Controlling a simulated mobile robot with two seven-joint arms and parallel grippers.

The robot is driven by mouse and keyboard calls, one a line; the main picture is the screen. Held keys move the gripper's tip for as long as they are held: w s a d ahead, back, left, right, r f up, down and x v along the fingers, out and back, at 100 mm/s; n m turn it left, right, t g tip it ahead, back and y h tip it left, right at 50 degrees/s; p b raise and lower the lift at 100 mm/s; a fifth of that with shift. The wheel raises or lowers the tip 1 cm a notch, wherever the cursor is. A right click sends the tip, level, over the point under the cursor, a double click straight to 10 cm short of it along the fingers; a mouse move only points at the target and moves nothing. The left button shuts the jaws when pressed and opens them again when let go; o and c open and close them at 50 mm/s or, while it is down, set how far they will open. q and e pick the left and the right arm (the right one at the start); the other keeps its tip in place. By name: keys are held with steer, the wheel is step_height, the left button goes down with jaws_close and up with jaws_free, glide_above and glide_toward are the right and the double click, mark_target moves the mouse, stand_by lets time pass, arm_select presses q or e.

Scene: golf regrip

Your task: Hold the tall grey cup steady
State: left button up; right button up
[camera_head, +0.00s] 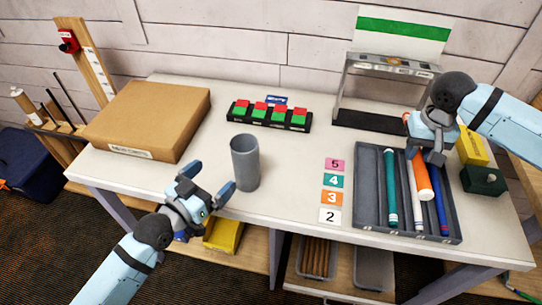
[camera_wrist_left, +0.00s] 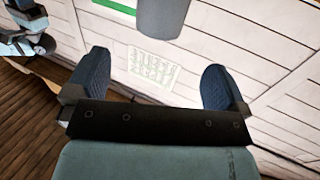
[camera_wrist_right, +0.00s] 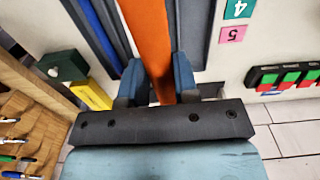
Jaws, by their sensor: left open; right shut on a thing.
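The tall grey cup (camera_head: 245,163) stands upright on the white table, left of centre. My left gripper (camera_head: 214,180) is open and empty, just left of and in front of the cup, with its fingers apart. The cup also shows at the top of the left wrist view (camera_wrist_left: 162,15), ahead of the open left fingers (camera_wrist_left: 155,85). My right gripper (camera_head: 427,160) is shut on an orange shaft (camera_head: 423,182) over the grey tray. The orange shaft also runs between the fingers in the right wrist view (camera_wrist_right: 148,40).
The grey tray (camera_head: 368,187) holds several grips. Numbered cards (camera_head: 332,198) lie left of it. A row of red and green blocks (camera_head: 279,113) stands behind the cup, a cardboard box (camera_head: 150,118) at left, and a clear stand (camera_head: 385,85) at back right. Table around the cup is clear.

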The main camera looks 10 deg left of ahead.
arm_select(q)
steer(key=r, duration=0.1)
steer(key=p, duration=0.1)
glide_toward(252, 137)
steer(key=x, duration=0.7)
steer(key=shift+a, duration=0.1)
steer(key=shift+c, duration=0.5)
steer(key=c, duration=0.9)
